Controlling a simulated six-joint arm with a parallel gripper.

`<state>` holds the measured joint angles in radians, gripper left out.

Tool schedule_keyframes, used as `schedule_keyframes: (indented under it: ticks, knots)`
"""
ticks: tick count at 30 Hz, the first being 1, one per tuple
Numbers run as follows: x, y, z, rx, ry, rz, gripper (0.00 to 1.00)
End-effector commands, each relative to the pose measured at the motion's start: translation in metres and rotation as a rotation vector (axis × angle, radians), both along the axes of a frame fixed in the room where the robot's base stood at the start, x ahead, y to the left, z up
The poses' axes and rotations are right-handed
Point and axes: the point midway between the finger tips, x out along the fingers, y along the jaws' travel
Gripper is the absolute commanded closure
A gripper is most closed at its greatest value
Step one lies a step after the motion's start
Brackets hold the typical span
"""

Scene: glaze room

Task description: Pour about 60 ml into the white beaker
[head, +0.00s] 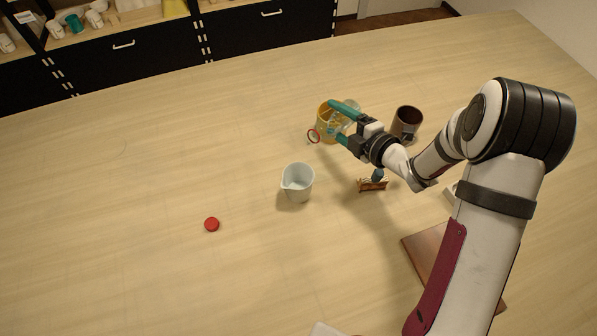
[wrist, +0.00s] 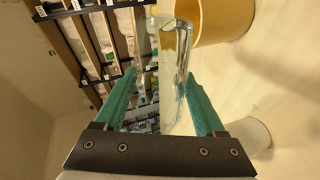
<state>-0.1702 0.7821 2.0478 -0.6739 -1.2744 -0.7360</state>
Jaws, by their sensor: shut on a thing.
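My gripper (head: 338,121) is shut on a clear vessel (wrist: 172,75), which stands between its two teal fingers in the wrist view. In the head view the vessel is mostly hidden by the fingers and blends with the yellow cup behind it. The white beaker (head: 298,183) stands upright on the table, nearer and left of my gripper, apart from the vessel. Its spout points left. I see no stream between them.
A yellow cup (head: 324,118) stands just behind the held vessel. A dark brown mug (head: 407,120) stands to the right. A small brown rack (head: 373,185) and a wooden board (head: 415,243) lie near my arm. A red cap (head: 211,224) lies left; the table there is clear.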

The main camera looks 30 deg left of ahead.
Motion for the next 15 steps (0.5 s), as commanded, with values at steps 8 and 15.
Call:
schedule_keyframes:
  ticks: [8, 15]
  knots:
    - [-0.005, 0.001, -0.006, 0.060, 0.241, -0.004, 0.97]
    - [-0.024, 0.005, -0.028, 0.169, 0.672, -0.006, 0.97]
